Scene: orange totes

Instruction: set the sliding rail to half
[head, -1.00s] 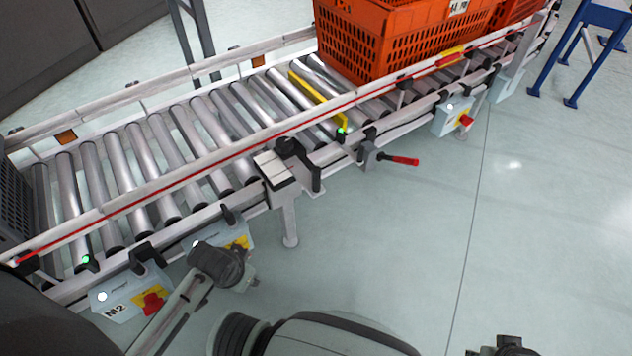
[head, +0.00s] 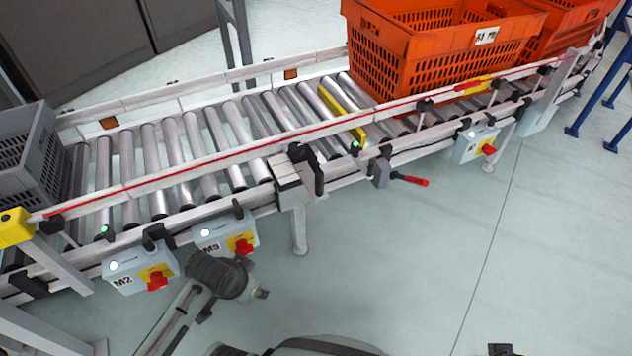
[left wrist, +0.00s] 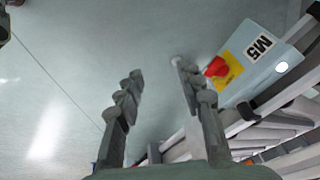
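The long guide rail with a red stripe (head: 215,157) runs along the near side of the roller conveyor, held by black clamps; I take it as the sliding rail. A clamp with a red-tipped handle (head: 412,180) sticks out below it. My left gripper shows open and empty in the left wrist view (left wrist: 157,76), with floor between its fingers. The M5 control box (left wrist: 262,62) is to its right there. In the head view, my dark left wrist (head: 222,276) is just below the M5 box (head: 227,236); its fingers are hard to make out. Only a dark piece of my right arm shows at the bottom edge.
Orange totes (head: 440,50) stand on the rollers at the right, and a grey crate (head: 35,155) at the left end. A yellow bar (head: 342,108) crosses the rollers. The M2 box (head: 140,268) hangs at the left front.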

